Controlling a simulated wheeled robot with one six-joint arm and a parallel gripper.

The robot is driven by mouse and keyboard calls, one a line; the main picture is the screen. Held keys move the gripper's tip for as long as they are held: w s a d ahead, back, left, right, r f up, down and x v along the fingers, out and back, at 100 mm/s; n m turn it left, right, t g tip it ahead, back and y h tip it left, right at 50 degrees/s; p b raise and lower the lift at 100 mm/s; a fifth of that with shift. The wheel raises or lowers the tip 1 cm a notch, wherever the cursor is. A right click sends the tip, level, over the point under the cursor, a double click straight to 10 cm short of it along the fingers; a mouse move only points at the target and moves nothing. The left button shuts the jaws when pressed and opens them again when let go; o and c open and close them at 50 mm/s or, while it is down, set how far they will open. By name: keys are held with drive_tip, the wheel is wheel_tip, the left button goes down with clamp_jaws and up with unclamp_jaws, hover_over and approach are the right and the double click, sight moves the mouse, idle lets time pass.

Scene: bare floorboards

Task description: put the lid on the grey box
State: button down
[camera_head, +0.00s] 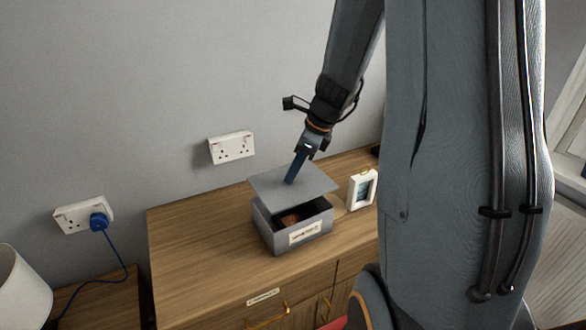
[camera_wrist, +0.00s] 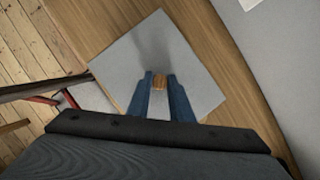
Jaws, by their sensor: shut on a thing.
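The grey box (camera_head: 268,237) stands upright on a wooden dresser, with a pale label on its front. Its front part is open and something reddish-brown shows inside. The flat grey lid (camera_head: 265,182) is above the box, tilted and set toward the back; I cannot tell whether it touches the rim. My gripper (camera_head: 294,173), with blue fingers, is shut on the lid's knob. In the wrist view the gripper (camera_wrist: 160,88) holds the brown wooden knob (camera_wrist: 162,82) at the middle of the lid (camera_wrist: 195,62). The lid hides most of the box there.
The dresser top (camera_head: 190,230) is clear left of the box. A white picture frame (camera_head: 361,190) stands close on the right. Wall sockets (camera_head: 231,147) are behind; a blue plug (camera_head: 98,221) and a lampshade (camera_head: 22,285) are at the left.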

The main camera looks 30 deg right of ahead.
sight(297, 183)
drive_tip(key=shift+r, duration=0.1)
drive_tip(key=shift+f+b, duration=1.5)
drive_tip(key=shift+f, duration=1.5)
drive_tip(key=shift+p, duration=0.4)
drive_tip(key=shift+f, duration=0.4)
drive_tip(key=c, duration=1)
unclamp_jaws()
drive_tip(key=shift+r, duration=0.1)
drive_tip(key=shift+r+p, duration=3.45)
drive_tip(key=shift+p, duration=0.2)
